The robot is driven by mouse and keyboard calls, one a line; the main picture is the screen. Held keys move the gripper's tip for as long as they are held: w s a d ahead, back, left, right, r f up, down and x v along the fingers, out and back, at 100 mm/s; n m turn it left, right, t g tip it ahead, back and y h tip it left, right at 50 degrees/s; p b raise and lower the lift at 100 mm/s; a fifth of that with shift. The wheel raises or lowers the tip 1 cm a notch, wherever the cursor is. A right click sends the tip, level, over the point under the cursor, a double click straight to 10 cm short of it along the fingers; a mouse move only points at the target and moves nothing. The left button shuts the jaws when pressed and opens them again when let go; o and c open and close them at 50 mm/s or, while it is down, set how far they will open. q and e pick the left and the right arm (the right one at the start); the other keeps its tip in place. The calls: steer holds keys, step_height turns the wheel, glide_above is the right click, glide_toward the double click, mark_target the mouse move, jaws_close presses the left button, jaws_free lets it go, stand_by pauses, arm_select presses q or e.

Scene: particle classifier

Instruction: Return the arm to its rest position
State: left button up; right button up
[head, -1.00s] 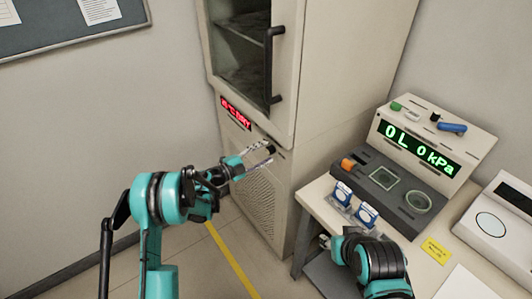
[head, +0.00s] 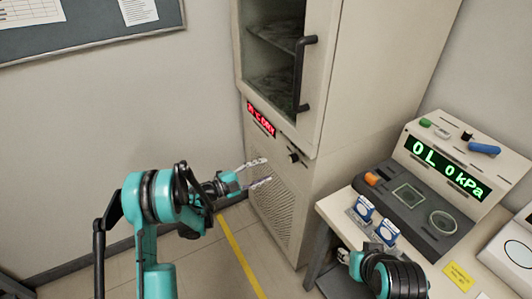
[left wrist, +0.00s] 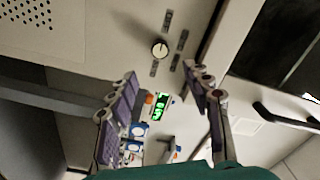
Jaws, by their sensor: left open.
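My left arm is teal and black, bent at the elbow, and comes in from the lower left of the head view. Its left gripper (head: 268,171) is open and empty, in front of the lower part of the beige cabinet (head: 336,140). In the left wrist view, the two fingers of the left gripper (left wrist: 161,76) stand apart with nothing between them. The cabinet's knob (left wrist: 159,49) shows just beyond them. My right gripper (head: 345,256) is mostly hidden by its own wrist, low beside the bench; its finger state is unclear.
The cabinet has a dark handle (head: 303,75) and a red display (head: 260,118). The bench at right carries a console (head: 455,165) reading "0L 0 kPa", a dark tray (head: 410,208) and two blue-white holders (head: 363,208). Open floor with a yellow line (head: 240,255) lies between.

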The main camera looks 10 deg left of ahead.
arm_select(q)
steer(key=w+a+r+n+t+y, duration=0.2)
steer(key=r+n+t, duration=0.15)
steer(key=r, duration=0.55)
steer(key=w+a+r+n+t+y, duration=0.1)
steer(key=a+r+n+t+y, duration=0.2)
steer(key=r, duration=0.6)
steer(key=s+a+r+n+t+y, duration=0.2)
steer(key=s+a+r+n+y, duration=0.5)
steer(key=n+y, duration=0.35)
steer(key=s+d+f+n+g, duration=0.2)
steer(key=s+f+g, duration=0.4)
steer(key=s, duration=0.8)
steer(key=s+d+f+n+g, duration=0.1)
steer(key=s+f+n+g, duration=0.3)
steer(key=s+f, duration=0.7)
steer(key=s+g+h, duration=0.1)
steer(key=s+g, duration=0.1)
steer(key=s, duration=0.2)
steer(key=shift+d+f, duration=0.35)
steer(key=shift+d, duration=0.05)
